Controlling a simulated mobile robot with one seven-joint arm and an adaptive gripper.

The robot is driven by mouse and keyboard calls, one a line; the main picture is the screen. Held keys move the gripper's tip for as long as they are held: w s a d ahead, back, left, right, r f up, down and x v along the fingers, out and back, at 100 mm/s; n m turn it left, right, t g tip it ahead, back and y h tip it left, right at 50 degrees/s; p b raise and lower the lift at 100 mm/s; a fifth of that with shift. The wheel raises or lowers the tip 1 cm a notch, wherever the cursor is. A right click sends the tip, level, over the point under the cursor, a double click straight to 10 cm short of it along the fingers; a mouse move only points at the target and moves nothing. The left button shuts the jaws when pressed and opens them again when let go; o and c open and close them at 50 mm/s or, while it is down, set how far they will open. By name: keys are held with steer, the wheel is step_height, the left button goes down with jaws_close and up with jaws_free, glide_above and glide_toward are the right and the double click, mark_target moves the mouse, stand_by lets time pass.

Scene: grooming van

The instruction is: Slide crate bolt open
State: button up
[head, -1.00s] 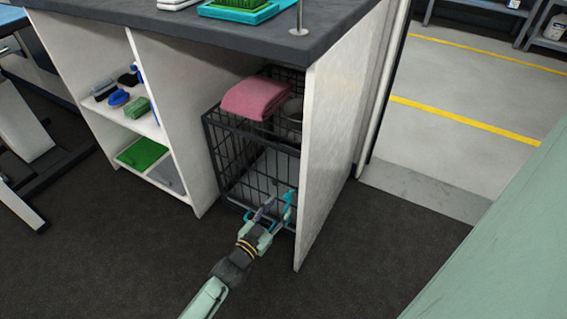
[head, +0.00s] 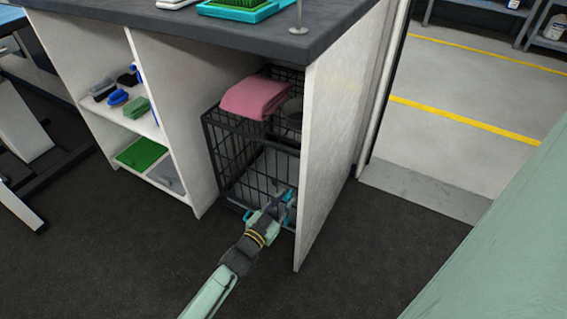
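The black wire crate (head: 240,165) stands in the lower bay of the counter unit, its wire front facing me. A folded pink towel (head: 254,97) lies on its top. My gripper (head: 281,206) is at the lower right of the crate front, close to the wires, near the bay's right side panel. Its blue-teal fingers are small and partly hidden by my own wrist, so I cannot tell how far apart they are or whether they touch anything. The bolt cannot be made out clearly; it is small or hidden behind my gripper.
The white side panel (head: 330,165) stands just right of my gripper. Left of the crate, open shelves hold brushes (head: 118,97) and a green mat (head: 141,153). The dark floor (head: 130,250) in front is clear. A teal tray (head: 240,10) sits on the counter.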

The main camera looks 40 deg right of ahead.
jaws_close()
stand_by(0.3)
steer(key=shift+w+a, duration=0.25)
steer(key=shift+w, duration=0.35)
steer(key=shift+w+a, duration=0.3)
steer(key=shift+w, duration=0.3)
steer(key=shift+w+a, duration=0.25)
steer(key=shift+w, duration=0.35)
steer(key=o, duration=0.6)
jaws_free()
steer(key=v, duration=1.2)
